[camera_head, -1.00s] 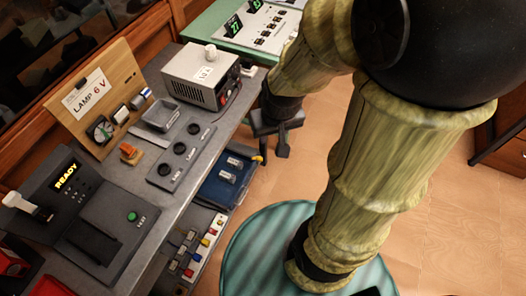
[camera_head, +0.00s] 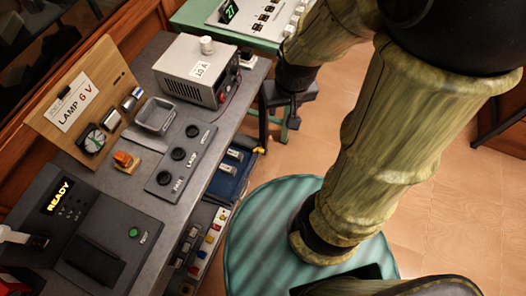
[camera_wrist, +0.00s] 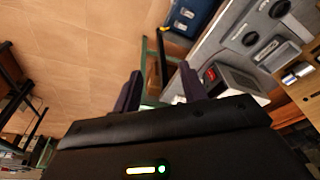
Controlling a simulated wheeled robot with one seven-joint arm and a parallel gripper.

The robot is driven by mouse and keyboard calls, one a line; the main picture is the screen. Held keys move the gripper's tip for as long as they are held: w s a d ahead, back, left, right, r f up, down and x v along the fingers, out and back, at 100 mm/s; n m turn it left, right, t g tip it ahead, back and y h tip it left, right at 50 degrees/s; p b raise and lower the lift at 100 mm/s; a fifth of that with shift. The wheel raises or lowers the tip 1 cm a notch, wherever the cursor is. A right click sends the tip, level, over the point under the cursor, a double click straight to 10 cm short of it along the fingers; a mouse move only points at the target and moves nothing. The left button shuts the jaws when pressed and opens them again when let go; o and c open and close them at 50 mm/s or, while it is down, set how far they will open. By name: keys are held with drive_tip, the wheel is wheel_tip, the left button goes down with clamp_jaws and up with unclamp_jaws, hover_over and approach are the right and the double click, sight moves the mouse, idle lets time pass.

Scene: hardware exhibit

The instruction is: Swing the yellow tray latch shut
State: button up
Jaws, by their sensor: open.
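The blue tray (camera_head: 221,184) sits below the right edge of the grey bench and holds small pale items. A small yellow latch (camera_head: 259,150) shows at its far right corner; its exact angle is too small to tell. In the wrist view the blue tray (camera_wrist: 193,14) is at the top, with the yellow latch (camera_wrist: 179,29) at its lower end. My gripper (camera_wrist: 161,88) is open and empty, its two dark fingers apart and pointing toward the bench side. In the head view my gripper (camera_head: 287,112) is just beyond and right of the latch, apart from it.
A grey power supply box (camera_head: 187,74) stands on the bench above the latch. A panel with three dark knobs (camera_head: 180,154) lies left of the tray. A green table (camera_head: 194,14) stands behind. A row of coloured connectors (camera_head: 210,238) is below the tray.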

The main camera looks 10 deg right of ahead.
sight(263, 151)
drive_tip(key=w+d+f+m+g+y+b, duration=0.1)
drive_tip(key=w+d+f+m+y+b, duration=0.25)
drive_tip(key=f+b, duration=1.05)
drive_tip(key=w+f+m+g+y+b, duration=0.1)
drive_tip(key=w+f+m+y+b, duration=0.4)
drive_tip(key=f, duration=1.5)
drive_tip(key=w+d+f+m+g+y+b, duration=0.15)
drive_tip(key=w+f+m+b, duration=0.3)
drive_tip(key=f+b, duration=1.1)
drive_tip(key=w+d+f+m+t+y+b, duration=0.1)
drive_tip(key=d+f+m+t+b, duration=0.2)
drive_tip(key=f, duration=0.7)
drive_tip(key=w+d+f+m+t+y+b, duration=0.2)
drive_tip(key=d+f+m+t+b, duration=0.2)
drive_tip(key=f+b, duration=0.4)
drive_tip(key=w+d+f+m+t+y+b, duration=0.1)
drive_tip(key=d+f+m+t+b, duration=0.3)
drive_tip(key=f, duration=0.8)
drive_tip(key=shift+w+f+m+y+b, duration=0.35)
drive_tip(key=shift+w+b, duration=0.2)
drive_tip(key=shift+b, duration=0.3)
drive_tip(key=shift+a+t, duration=0.15)
drive_tip(key=shift+t, duration=0.1)
drive_tip(key=b+x, duration=0.7)
drive_tip(key=x, duration=1)
drive_tip(key=shift+w+f, duration=0.1)
drive_tip(key=shift+w, duration=0.05)
